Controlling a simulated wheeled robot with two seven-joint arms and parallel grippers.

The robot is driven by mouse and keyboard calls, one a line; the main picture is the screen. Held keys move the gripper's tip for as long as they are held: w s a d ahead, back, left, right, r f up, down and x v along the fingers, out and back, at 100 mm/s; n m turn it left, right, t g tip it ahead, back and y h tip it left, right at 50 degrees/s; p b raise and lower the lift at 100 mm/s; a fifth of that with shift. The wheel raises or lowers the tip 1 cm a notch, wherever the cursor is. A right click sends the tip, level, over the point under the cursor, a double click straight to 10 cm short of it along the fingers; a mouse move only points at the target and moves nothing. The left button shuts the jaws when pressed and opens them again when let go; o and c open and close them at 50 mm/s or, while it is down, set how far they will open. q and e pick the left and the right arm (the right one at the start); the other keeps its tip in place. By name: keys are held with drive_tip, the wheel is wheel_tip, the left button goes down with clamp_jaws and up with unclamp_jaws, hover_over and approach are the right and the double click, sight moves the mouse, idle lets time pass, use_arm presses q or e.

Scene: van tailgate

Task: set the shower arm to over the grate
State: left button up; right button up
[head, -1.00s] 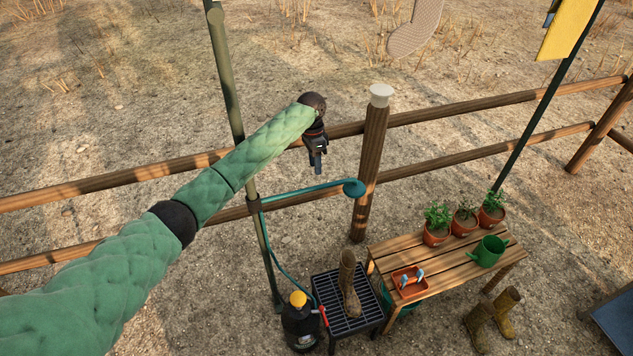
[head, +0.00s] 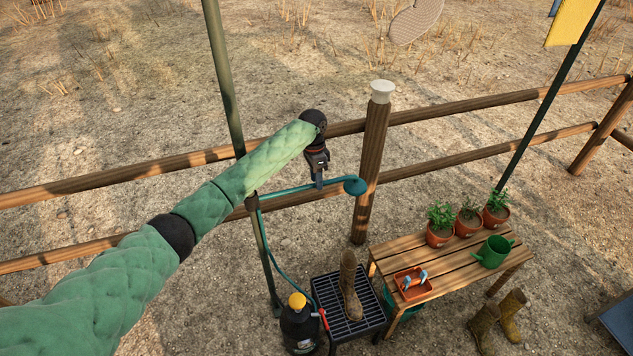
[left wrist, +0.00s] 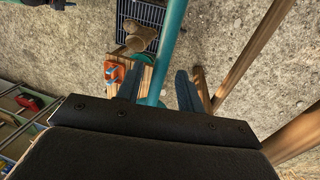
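The teal shower arm (head: 288,192) reaches right from the green pole, its round shower head (head: 355,186) at the free end. The black grate (head: 328,290) stands on the ground below, with a brown boot (head: 349,285) upright on it. My left gripper (head: 319,184) is at the shower arm, a little short of the head. In the left wrist view, the shower arm (left wrist: 171,50) passes between the fingers of my left gripper (left wrist: 160,88), which stand apart with gaps beside the tube. The grate also shows there (left wrist: 150,14). My right gripper is out of view.
A black sprayer bottle (head: 299,328) with a yellow cap stands left of the grate. A wooden bench (head: 455,262) with plants, a watering can (head: 492,252) and an orange tray (head: 412,284) is on the right. A fence post (head: 371,150) rises just beyond the shower head.

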use_arm(q)
drive_tip(key=shift+f, duration=0.2)
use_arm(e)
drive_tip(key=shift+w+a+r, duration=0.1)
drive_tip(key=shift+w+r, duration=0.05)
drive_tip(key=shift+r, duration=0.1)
use_arm(q)
clamp_jaws()
